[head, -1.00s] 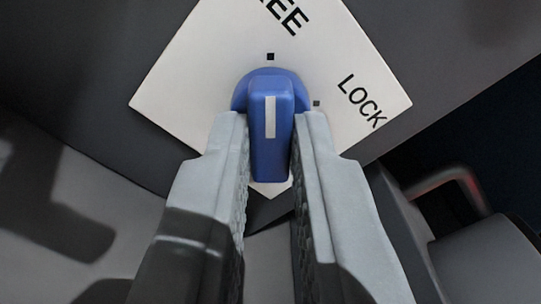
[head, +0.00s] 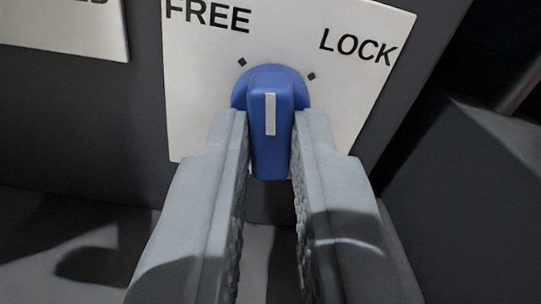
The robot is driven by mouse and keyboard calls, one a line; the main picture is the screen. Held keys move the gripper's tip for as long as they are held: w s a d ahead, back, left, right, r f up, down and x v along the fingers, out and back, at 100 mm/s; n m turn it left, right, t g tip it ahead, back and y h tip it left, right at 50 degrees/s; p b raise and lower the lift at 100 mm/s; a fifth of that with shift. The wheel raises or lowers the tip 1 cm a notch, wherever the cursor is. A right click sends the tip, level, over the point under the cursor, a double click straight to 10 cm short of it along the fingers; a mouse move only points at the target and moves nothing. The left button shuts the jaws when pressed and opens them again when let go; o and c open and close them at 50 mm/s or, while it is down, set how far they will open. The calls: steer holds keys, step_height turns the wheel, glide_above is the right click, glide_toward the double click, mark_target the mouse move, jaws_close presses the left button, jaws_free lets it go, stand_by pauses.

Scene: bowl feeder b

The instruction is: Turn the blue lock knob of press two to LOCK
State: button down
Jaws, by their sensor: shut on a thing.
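The blue lock knob (head: 271,150) is in the upper middle of the head view, with a white pointer line on its face. It sits on a white plate (head: 200,90) marked FREE at upper left and LOCK at upper right, each with a small black tick. The pointer line points up the picture, between the FREE and LOCK ticks, on neither. My gripper (head: 271,135) is shut on the knob, one finger on each side of it. The fingers hide the plate's lower part.
Another white plate (head: 65,30) with partly cut-off lettering is at upper left on the dark grey panel (head: 140,120). A dark grey block (head: 465,180) stands at the right. Shadows fall on the grey surface below the panel.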

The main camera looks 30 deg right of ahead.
steer(key=m, duration=0.5)
steer(key=shift+m, duration=0.3)
steer(key=m, duration=0.5)
steer(key=shift+m, duration=0.3)
steer(key=c, duration=1.4)
jaws_free()
steer(key=shift+c, duration=0.2)
steer(key=v, duration=1.7)
steer(key=shift+s, duration=0.2)
steer(key=shift+s+a, duration=0.1)
steer(key=shift+a, duration=0.05)
